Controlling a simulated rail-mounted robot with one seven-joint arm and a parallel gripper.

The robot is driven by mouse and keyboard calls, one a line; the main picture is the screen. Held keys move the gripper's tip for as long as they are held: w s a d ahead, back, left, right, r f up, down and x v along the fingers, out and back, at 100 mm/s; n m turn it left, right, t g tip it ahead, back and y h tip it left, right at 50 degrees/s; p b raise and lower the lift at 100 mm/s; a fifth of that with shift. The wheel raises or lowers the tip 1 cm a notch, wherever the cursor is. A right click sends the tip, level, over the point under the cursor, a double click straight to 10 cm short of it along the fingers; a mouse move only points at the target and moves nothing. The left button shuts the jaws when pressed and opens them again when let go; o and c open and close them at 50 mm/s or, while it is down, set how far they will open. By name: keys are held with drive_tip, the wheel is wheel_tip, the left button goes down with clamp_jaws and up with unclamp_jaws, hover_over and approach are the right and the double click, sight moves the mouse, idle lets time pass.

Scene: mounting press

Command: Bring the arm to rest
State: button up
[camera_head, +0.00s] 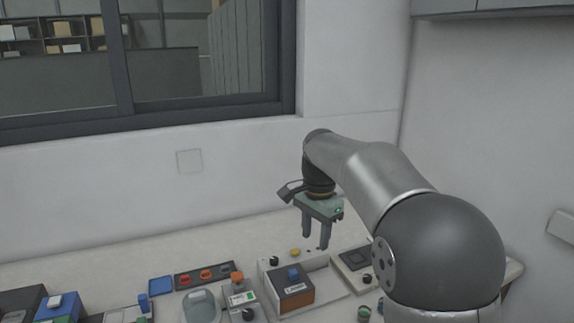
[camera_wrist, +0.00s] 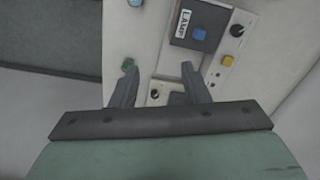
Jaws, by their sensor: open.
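My gripper (camera_head: 316,244) hangs from my grey arm above the back of the bench, pointing down. Its two fingers are apart with nothing between them. In the wrist view my gripper (camera_wrist: 157,65) also shows open, with bench equipment below and beyond the fingertips. A dark block with a blue button (camera_head: 293,274) stands on a light panel just below and left of the fingers. The same block shows in the wrist view with a label reading LAMP (camera_wrist: 184,22). The fingers appear clear of it. The arm's elbow hides part of the bench at the right.
A yellow button (camera_head: 295,252) and a black knob (camera_head: 274,261) sit on the panel. Left are a strip with red parts (camera_head: 205,274), a grey-green tray (camera_head: 202,307) and blue blocks. A device with a dark square (camera_head: 355,258) is at right. The wall and window stand behind.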

drive_tip(key=s+d+f+n, duration=0.2)
drive_tip(key=s+f+n, duration=0.1)
drive_tip(key=s, duration=0.7)
drive_tip(key=s+d+f+n, duration=0.3)
drive_tip(key=s+f, duration=0.1)
drive_tip(key=s, duration=0.6)
drive_tip(key=s+d+f+n, duration=0.3)
drive_tip(key=s+f+n, duration=0.1)
drive_tip(key=s, duration=0.6)
drive_tip(key=shift+f+t, duration=0.3)
drive_tip(key=shift+f, duration=0.05)
